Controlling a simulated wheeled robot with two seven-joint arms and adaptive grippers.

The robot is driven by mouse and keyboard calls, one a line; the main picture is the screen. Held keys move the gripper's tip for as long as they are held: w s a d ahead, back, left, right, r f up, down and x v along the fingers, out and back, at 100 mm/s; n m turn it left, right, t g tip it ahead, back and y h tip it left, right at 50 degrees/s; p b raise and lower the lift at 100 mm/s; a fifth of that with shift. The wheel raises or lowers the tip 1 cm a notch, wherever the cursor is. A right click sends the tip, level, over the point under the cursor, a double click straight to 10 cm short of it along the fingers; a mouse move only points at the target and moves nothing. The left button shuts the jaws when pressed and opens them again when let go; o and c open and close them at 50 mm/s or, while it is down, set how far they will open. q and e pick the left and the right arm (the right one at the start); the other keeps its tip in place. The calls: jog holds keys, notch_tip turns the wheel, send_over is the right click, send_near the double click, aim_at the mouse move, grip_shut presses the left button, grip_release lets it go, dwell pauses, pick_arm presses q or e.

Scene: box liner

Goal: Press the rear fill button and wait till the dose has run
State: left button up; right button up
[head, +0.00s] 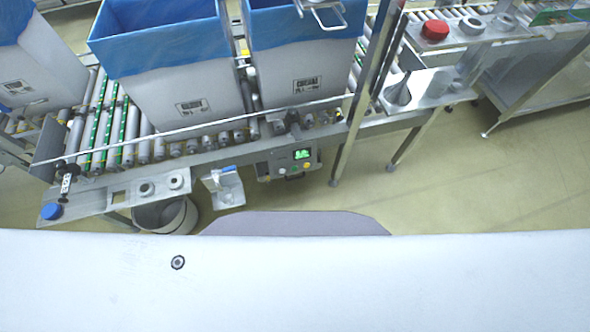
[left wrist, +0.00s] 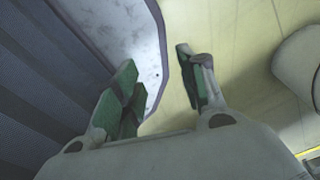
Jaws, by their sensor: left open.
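A grey control box (head: 285,163) with a lit green display hangs on the front rail of the roller conveyor in the head view. A small yellow button (head: 306,166) sits below the display, with other small controls beside it. I cannot tell which control is the rear fill button. Two white boxes (head: 185,100) (head: 300,85) with blue liners stand on the conveyor behind the control box. My left gripper (left wrist: 157,84) shows only in the left wrist view, with green-padded fingers apart and nothing between them, above the floor. My right gripper is in neither view.
A metal side shelf (head: 112,197) with a blue cap (head: 51,211) and rings sits at the left, above a grey bin (head: 165,216). A metal post (head: 365,90) rises right of the control box. A red knob (head: 435,30) stands on the right bench. The floor at right (head: 490,190) is clear.

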pick_arm(q)
jog(key=shift+s, duration=0.1)
jog(key=shift+c, duration=0.5)
grip_shut()
dwell(0.7)
